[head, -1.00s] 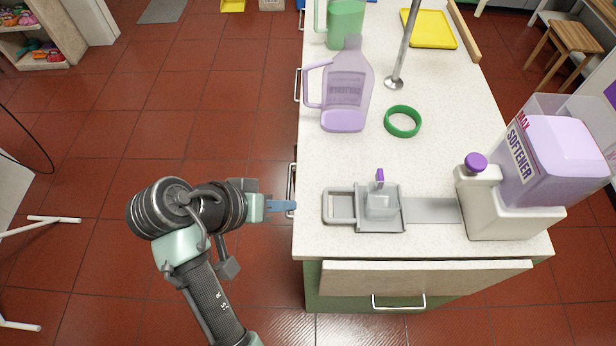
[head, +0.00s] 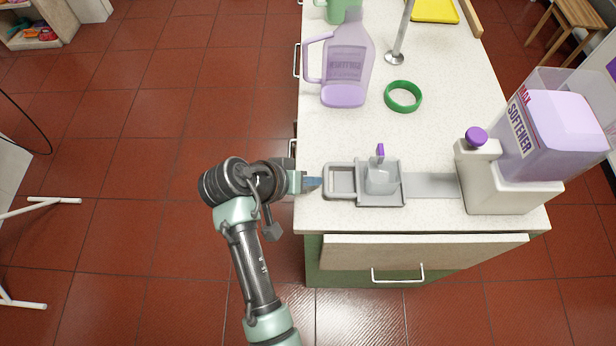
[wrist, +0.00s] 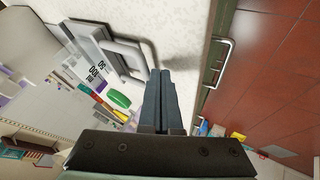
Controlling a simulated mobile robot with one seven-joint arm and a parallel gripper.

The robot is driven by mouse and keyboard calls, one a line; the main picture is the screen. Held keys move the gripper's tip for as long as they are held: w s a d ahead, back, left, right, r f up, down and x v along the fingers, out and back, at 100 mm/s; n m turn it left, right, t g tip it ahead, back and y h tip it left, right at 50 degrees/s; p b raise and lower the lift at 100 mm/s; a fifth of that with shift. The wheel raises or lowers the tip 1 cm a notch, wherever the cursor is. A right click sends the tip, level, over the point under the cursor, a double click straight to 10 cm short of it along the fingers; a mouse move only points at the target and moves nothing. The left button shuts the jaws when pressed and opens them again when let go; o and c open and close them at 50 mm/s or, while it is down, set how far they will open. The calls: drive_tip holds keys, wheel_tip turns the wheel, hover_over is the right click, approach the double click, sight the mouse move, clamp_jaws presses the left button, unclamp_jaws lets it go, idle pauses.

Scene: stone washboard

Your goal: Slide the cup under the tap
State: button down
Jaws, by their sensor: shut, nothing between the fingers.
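A small clear cup (head: 381,180) with a purple tab stands on a grey sliding tray (head: 364,203) on the counter. The tray has a loop handle (head: 326,182) at its left end, which also shows in the wrist view (wrist: 136,50). A grey track runs right from the tray to a white dispenser base (head: 480,190) with a purple knob (head: 476,136); no spout can be made out. My gripper (head: 318,183) is shut and empty, at the counter's left edge just left of the handle. Contact cannot be told. In the wrist view its fingers (wrist: 160,75) lie together beside the handle.
A lilac softener container (head: 552,135) sits on the dispenser base. A purple jug (head: 345,70), a green ring (head: 403,96) and a metal pole (head: 403,35) stand farther back on the counter (head: 440,120). A drawer (head: 420,252) is at the counter's front.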

sight(363, 181)
drive_tip(key=d+p, duration=0.2)
drive_tip(key=d, duration=1.1)
drive_tip(key=shift+d+p, duration=0.25)
drive_tip(key=shift+p, duration=0.15)
drive_tip(key=shift+d+r, duration=0.1)
drive_tip(key=shift+d, duration=0.05)
